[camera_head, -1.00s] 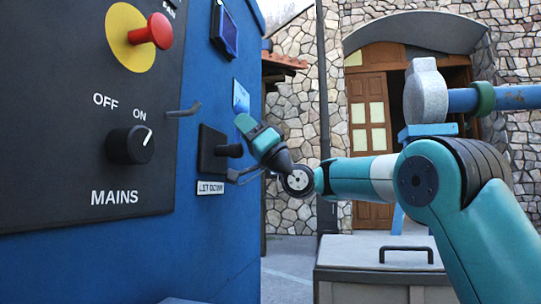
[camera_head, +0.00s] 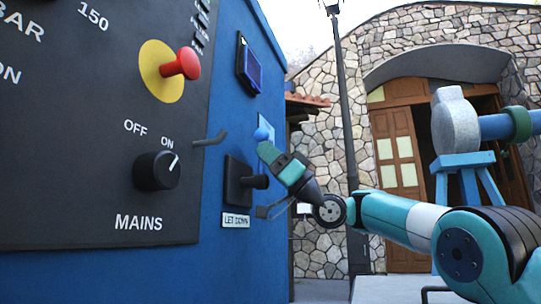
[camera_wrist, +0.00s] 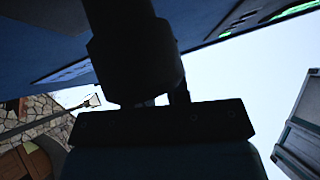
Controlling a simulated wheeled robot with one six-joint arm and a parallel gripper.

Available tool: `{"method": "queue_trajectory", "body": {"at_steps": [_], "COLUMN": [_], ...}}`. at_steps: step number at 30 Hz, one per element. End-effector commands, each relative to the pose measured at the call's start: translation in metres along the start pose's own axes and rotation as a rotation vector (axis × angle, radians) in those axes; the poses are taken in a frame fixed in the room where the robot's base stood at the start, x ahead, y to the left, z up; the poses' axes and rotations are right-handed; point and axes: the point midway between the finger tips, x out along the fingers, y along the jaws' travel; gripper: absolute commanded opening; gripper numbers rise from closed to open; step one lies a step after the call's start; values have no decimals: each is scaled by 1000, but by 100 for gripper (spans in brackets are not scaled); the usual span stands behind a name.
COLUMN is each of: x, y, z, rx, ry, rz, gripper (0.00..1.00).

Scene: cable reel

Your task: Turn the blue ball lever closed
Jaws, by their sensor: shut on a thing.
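The small blue ball (camera_head: 261,134) of the lever shows on the side of the blue machine, just above the tips of my gripper. My gripper (camera_head: 267,149) points up and left, its tips against the lever just under the ball. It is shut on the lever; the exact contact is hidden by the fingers. In the wrist view my gripper (camera_wrist: 150,105) is a dark silhouette, and the ball cannot be made out there.
A black box with a stubby knob (camera_head: 256,182) sits just left of my gripper, above a LET DOWN label (camera_head: 236,220). A grey handle (camera_head: 210,139), a MAINS switch (camera_head: 157,170) and a red button (camera_head: 181,64) stand out from the panel. A blue stand (camera_head: 462,162) is at right.

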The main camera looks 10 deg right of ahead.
Motion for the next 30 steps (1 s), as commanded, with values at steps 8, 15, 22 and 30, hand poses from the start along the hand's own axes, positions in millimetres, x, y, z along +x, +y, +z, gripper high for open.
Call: {"method": "queue_trajectory", "body": {"at_steps": [8, 15, 22, 30], "x": [4, 0, -10, -69], "y": [-2, 0, 2, 2], "z": [-4, -5, -3, 0], "rx": [-13, -13, -9, -9], "ry": [2, 2, 1, 2], "rz": [-3, 3, 6, 8], "gripper": [41, 41, 41, 41]}}
